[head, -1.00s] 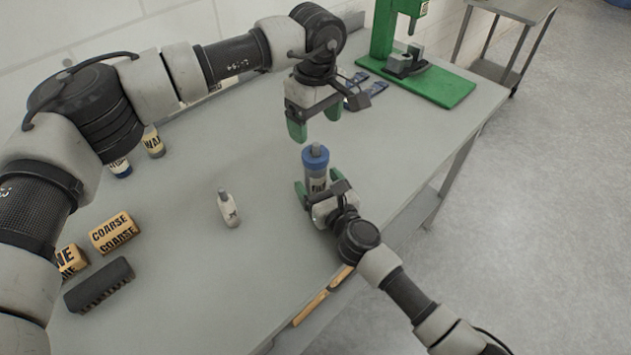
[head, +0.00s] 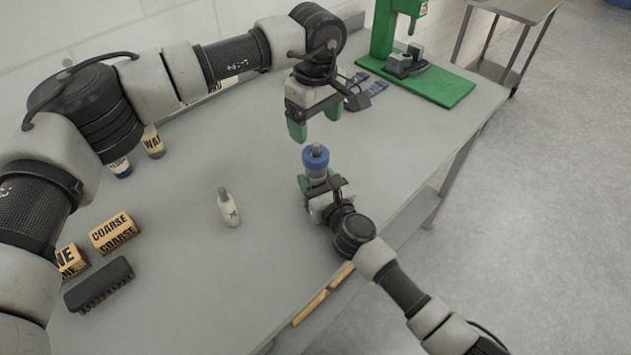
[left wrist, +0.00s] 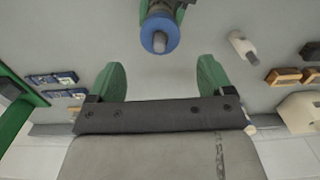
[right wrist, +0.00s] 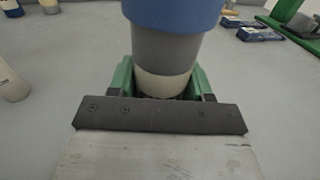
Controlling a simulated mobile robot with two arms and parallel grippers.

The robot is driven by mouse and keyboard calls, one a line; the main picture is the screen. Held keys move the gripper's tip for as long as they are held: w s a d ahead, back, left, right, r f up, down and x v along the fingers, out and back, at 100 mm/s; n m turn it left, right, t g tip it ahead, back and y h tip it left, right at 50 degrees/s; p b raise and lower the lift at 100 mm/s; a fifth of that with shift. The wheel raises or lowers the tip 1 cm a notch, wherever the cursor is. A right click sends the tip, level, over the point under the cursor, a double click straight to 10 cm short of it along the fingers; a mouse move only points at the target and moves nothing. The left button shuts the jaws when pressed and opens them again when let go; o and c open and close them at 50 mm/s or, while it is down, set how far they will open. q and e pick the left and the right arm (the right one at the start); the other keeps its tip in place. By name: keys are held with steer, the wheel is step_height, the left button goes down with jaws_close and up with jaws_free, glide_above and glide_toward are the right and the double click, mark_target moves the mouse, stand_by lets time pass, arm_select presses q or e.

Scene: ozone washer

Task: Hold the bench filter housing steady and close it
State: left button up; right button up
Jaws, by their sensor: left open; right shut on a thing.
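The filter housing stands upright on the bench, with a blue cap (head: 315,157) on top and a grey body (right wrist: 163,55) below. A small grey knob (left wrist: 159,42) sticks up from the cap's middle. My right gripper (head: 316,186) is shut on the housing's body below the cap, with green fingers on both sides in the right wrist view (right wrist: 164,82). My left gripper (head: 316,122) is open and empty, above and behind the cap in the head view. In the left wrist view its two green fingers (left wrist: 161,78) are apart, with the cap beyond them.
A small white bottle (head: 229,208) stands left of the housing. Coarse blocks (head: 114,232), a black brush (head: 99,285) and labelled containers (head: 153,142) are farther left. A green press (head: 430,75) and blue packets (head: 376,89) are at the back. The bench's right edge is close.

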mark_target(316, 144)
arm_select(q)
steer(key=n, duration=0.7)
steer(key=shift+n, duration=0.3)
steer(key=n, duration=1.4)
steer(key=shift+d+n, duration=0.1)
steer(key=shift+n, duration=0.2)
steer(key=n, duration=1)
steer(key=shift+n, duration=0.3)
steer(key=n, duration=1.2)
steer(key=shift+f, duration=0.1)
steer(key=shift+f, duration=3.9)
